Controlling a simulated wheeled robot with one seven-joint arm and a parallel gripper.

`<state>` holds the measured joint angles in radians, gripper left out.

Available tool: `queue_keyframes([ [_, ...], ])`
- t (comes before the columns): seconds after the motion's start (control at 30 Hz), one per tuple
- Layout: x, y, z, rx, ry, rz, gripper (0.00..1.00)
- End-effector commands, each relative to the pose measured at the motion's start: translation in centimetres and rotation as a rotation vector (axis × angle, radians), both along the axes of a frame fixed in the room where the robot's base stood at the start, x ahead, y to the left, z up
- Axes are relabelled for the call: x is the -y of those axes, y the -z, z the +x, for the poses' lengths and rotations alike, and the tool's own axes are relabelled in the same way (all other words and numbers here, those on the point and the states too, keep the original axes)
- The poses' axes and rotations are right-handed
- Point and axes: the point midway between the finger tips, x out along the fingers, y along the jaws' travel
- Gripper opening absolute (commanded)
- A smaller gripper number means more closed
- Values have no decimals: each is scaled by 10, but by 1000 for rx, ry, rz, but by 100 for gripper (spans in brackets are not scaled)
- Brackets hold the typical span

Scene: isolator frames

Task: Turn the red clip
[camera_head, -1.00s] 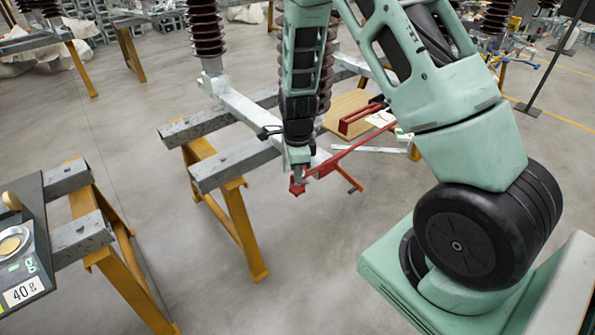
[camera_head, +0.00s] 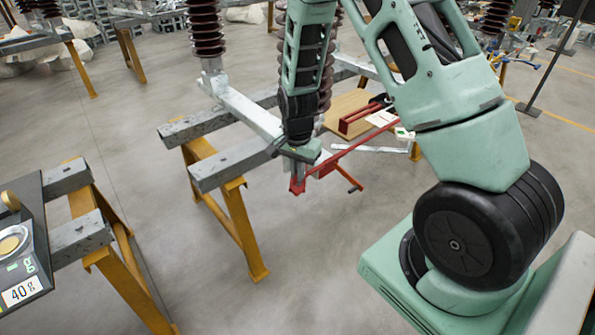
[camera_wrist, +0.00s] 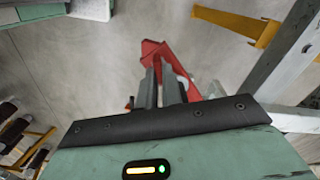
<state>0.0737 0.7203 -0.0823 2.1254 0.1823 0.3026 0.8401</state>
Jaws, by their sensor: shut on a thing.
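The red clip (camera_head: 297,187) is at the near end of a long red bar in the head view, low beside the end of a grey beam. In the wrist view the red clip (camera_wrist: 157,50) shows just beyond and beside the fingers. My gripper (camera_head: 299,176) points down at it, and its two dark fingers (camera_wrist: 166,75) are close together on the red metal. The fingers and hand hide part of the clip, so the exact contact is not clear.
Grey beams (camera_head: 235,165) on yellow trestles (camera_head: 238,215) stand left of my gripper. A ribbed brown insulator (camera_head: 205,28) rises behind. The floor below my gripper is clear.

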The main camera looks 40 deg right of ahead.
Motion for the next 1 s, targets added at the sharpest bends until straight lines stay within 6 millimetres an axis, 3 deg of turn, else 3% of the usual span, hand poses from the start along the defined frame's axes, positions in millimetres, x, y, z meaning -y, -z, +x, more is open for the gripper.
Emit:
queue_keyframes([
  [0.5,0,-1,1,3,-343,-1,0],
  [1.0,0,-1,1,3,-413,-1,0],
])
